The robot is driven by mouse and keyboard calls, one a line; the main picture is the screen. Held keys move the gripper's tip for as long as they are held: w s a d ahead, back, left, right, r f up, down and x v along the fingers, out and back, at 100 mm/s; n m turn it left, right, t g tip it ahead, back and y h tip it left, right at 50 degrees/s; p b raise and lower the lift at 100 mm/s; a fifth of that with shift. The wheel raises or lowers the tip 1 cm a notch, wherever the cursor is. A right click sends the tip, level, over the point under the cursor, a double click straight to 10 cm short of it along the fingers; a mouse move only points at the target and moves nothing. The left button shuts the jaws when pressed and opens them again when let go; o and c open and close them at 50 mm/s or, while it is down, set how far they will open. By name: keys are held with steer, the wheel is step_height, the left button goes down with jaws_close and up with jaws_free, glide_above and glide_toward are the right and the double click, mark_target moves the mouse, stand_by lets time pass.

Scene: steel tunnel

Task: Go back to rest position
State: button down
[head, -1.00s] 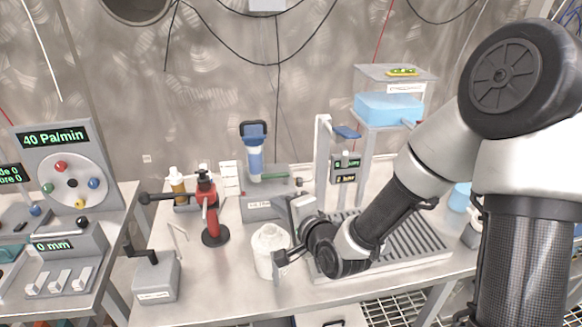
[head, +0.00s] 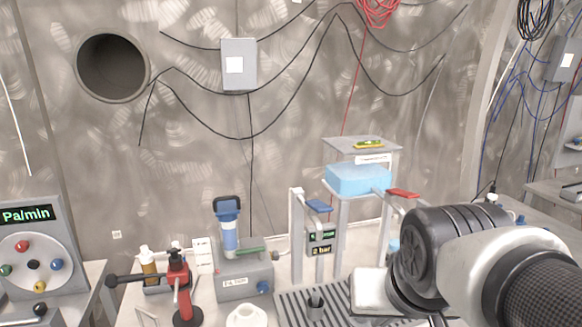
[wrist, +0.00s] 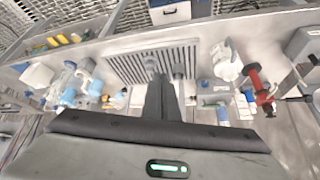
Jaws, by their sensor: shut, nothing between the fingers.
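My gripper (wrist: 162,82) shows in the wrist view as two dark fingers side by side, shut and empty. It is above the workbench, with the slotted grating (wrist: 125,64) beyond the fingers. My arm fills the lower right of the head view, and the fingertips cannot be made out there. The grating (head: 290,303) also shows at the bottom of the head view, partly hidden by my arm. The task names no object.
A white container (head: 247,316), a red tool (head: 183,290) and a grey box with a blue-topped cylinder (head: 243,281) stand on the bench. A stand holds a blue tank (head: 358,180) close to my arm. Open space lies above the bench at left.

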steer(key=s+r+n+p, duration=0.1)
steer(key=s+r+p, duration=0.2)
steer(key=r+p, duration=1.1)
steer(key=shift+s+d+r, duration=0.2)
steer(key=shift+s+r, duration=0.1)
steer(key=shift+r, duration=0.15)
